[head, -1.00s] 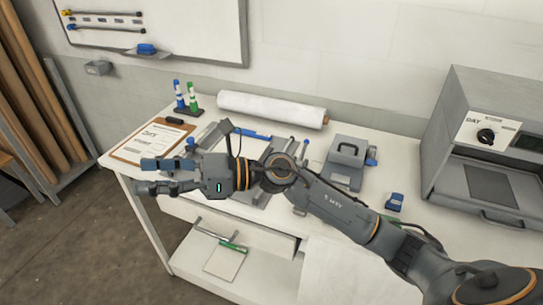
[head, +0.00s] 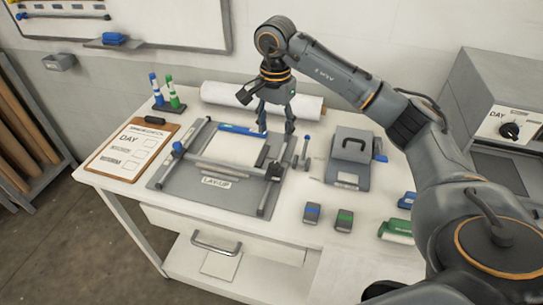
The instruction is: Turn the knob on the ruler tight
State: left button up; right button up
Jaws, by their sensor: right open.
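A grey lay-up frame (head: 188,186) lies on the white table with a sheet (head: 235,150) inside it. A grey crossbar (head: 228,171), which looks like the ruler, spans the frame near its front. A black block or knob (head: 275,172) sits at its right end; I cannot tell how tight it is. A blue knob (head: 178,147) is on the frame's left side. My right gripper (head: 275,130) points down, open and empty, over the frame's back right part, behind the black block and apart from it. My left gripper is out of view.
A clipboard (head: 131,150) and marker stand (head: 168,105) are at the left. A white roll (head: 225,97) lies behind. A grey handled box (head: 347,160) stands right of the frame. Small blue (head: 312,212) and green (head: 344,220) blocks sit in front.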

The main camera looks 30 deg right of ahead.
jog(key=p, duration=0.2)
send_over(274, 165)
jog(key=f, duration=0.5)
jog(key=shift+s+f, duration=0.25)
jog(key=shift+f, duration=0.05)
notch_tip(274, 165, down, 5)
jog(key=shift+w+f+p, duration=0.15)
jog(key=shift+p, duration=0.5)
jog(key=shift+f, duration=0.55)
grip_shut()
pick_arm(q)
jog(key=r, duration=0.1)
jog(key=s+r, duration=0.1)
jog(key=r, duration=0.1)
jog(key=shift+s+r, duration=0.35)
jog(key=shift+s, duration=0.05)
